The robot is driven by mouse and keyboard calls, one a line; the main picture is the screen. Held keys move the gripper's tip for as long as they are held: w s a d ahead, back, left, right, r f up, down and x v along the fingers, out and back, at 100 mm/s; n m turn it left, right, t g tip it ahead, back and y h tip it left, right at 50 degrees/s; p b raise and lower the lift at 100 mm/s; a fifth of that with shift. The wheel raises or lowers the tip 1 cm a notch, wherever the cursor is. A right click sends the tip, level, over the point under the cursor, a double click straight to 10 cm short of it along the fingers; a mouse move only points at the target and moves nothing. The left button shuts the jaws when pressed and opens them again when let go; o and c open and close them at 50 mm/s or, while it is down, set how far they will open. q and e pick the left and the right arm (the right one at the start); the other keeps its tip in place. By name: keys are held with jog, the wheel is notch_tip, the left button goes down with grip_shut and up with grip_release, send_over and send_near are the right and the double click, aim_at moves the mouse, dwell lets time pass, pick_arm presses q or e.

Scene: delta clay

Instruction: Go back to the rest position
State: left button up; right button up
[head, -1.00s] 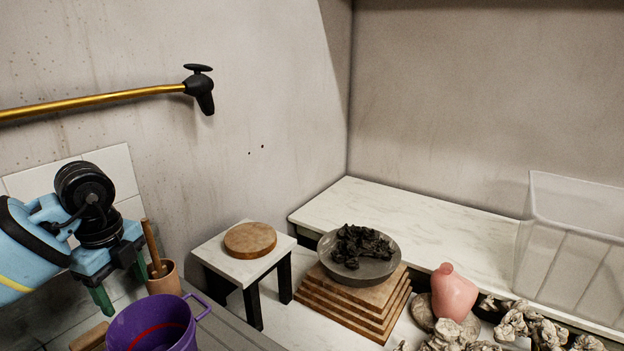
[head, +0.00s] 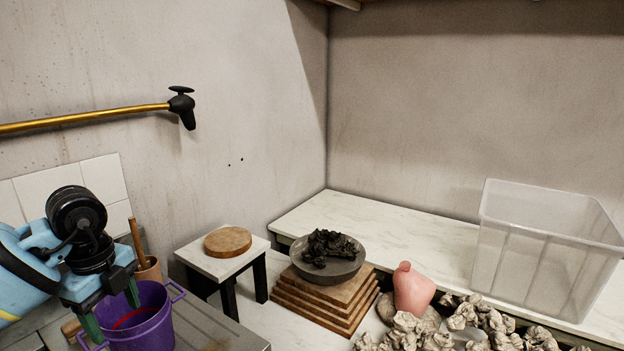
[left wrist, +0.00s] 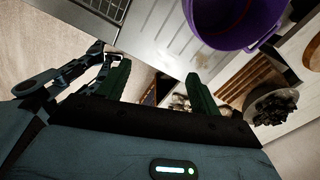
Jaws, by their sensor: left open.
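My left gripper (head: 112,319) is at the lower left of the head view, on a blue arm. Its two green fingers are apart with nothing between them; they also show in the left wrist view (left wrist: 160,88). In the head view the fingers overlap the left side of a purple bucket (head: 152,322); I cannot tell whether they touch it. In the left wrist view the bucket (left wrist: 228,22) is beyond the fingers, at the top right.
A small white table (head: 215,262) bears a round wooden board (head: 228,241). A grey bowl of dark lumps (head: 338,266) sits on stacked wooden boards (head: 325,300). A pink vase (head: 412,291), pale clay lumps (head: 490,320) and a clear bin (head: 545,255) are at right.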

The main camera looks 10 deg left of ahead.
pick_arm(q)
jog(key=s+d+f+m+t+h, duration=0.1)
jog(key=s+d+f+h, duration=0.15)
jog(key=d+h, duration=0.5)
jog(key=s+d+f+m+t+h, duration=0.1)
jog(key=d+f+t+h, duration=0.3)
jog(key=d, duration=0.7)
jog(key=s+d+f+m+g+h, duration=0.1)
jog(key=s+d+f+h, duration=0.1)
jog(key=d+h, duration=0.65)
jog(key=s+a+f+n+t+y, duration=0.1)
jog(key=a+f+n+t+y, duration=0.2)
jog(key=f+n+t+y, duration=0.4)
jog(key=s+a+f+n+t+y, duration=0.1)
jog(key=a+f+n+t+y, duration=0.2)
jog(key=f+n+t+y, duration=0.5)
jog(key=s+a+f+n+g+y, duration=0.3)
jog(key=s+f+n+g, duration=0.2)
jog(key=s+f+g, duration=0.5)
jog(key=s+f, duration=0.4)
jog(key=s, duration=0.3)
jog(key=shift+s+a+f+n, duration=0.2)
jog(key=shift+a+f+n, duration=0.15)
jog(key=shift+n, duration=0.05)
